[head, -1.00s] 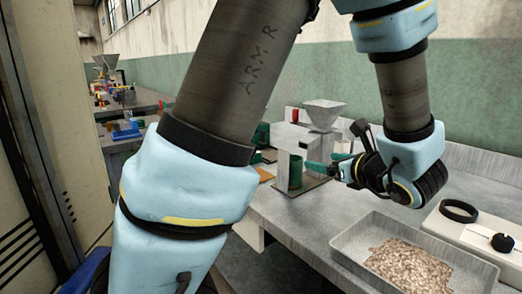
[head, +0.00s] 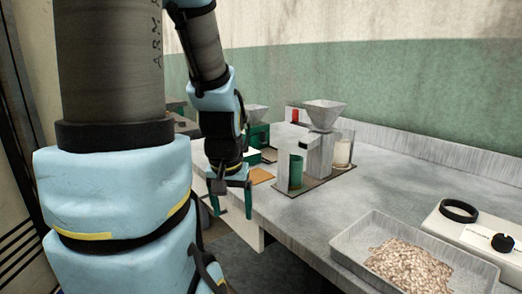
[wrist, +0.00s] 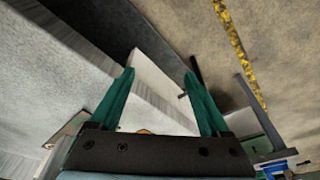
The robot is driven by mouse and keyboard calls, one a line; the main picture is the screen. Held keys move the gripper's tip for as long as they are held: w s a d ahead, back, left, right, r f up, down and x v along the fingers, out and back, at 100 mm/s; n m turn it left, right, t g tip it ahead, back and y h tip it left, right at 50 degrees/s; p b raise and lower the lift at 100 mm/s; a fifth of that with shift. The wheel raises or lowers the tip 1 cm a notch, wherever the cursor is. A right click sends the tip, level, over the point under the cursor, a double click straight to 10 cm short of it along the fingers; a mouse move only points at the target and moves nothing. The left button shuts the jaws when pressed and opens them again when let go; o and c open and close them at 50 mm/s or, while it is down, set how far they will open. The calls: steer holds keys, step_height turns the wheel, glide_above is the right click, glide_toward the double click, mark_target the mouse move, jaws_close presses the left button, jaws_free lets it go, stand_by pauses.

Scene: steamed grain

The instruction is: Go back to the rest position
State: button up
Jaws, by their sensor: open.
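My gripper (head: 231,200) hangs in the head view at the left end of the grey workbench, beyond its front edge, with green fingers pointing down. In the wrist view my gripper (wrist: 158,90) is open, its two green fingers well apart with nothing between them. The wrist view looks onto the bench side and the floor below. My arm fills the left of the head view.
A metal tray of grain (head: 352,264) and a white device with a black ring (head: 458,211) stand at the bench's right. A hopper machine (head: 322,130) with a green cup (head: 295,171) and a glass jar (head: 342,150) stands further back. The bench middle is clear.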

step_height(320, 180, down, 12)
steer(key=s+g+b, duration=0.1)
steer(key=s+b, duration=0.1)
steer(key=b, duration=0.9)
step_height(320, 180, up, 16)
steer(key=p, duration=1.6)
steer(key=shift+w+r, duration=0.2)
steer(key=shift+r, duration=0.05)
